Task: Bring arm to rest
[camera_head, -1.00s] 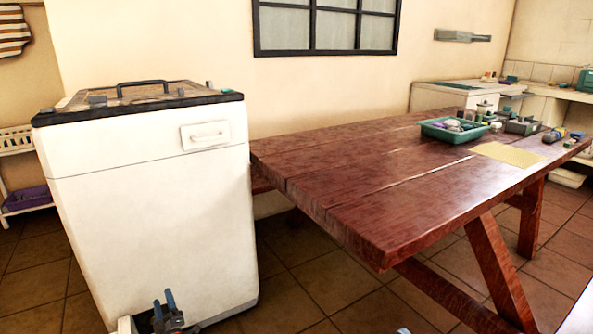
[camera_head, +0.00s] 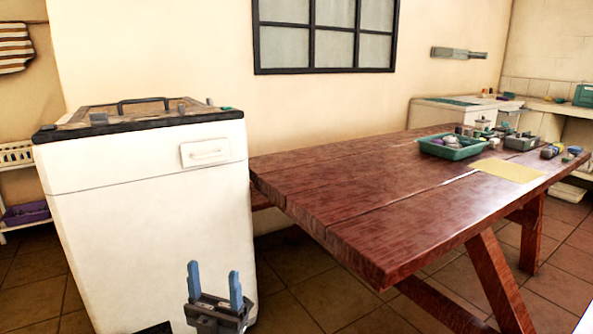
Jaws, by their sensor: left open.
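My left gripper (camera_head: 214,290) is at the bottom of the head view, in front of the lower part of a white cabinet. Its two blue fingers point up and stand apart, with nothing between them. My right gripper is not in this view.
The white cabinet (camera_head: 140,220) with a dark top and a handle stands at the left. A red-brown wooden table (camera_head: 330,200) reaches from the middle to the right. A green tray (camera_head: 453,147), a yellow sheet (camera_head: 508,170) and several small items lie at its far right. Tiled floor shows between them.

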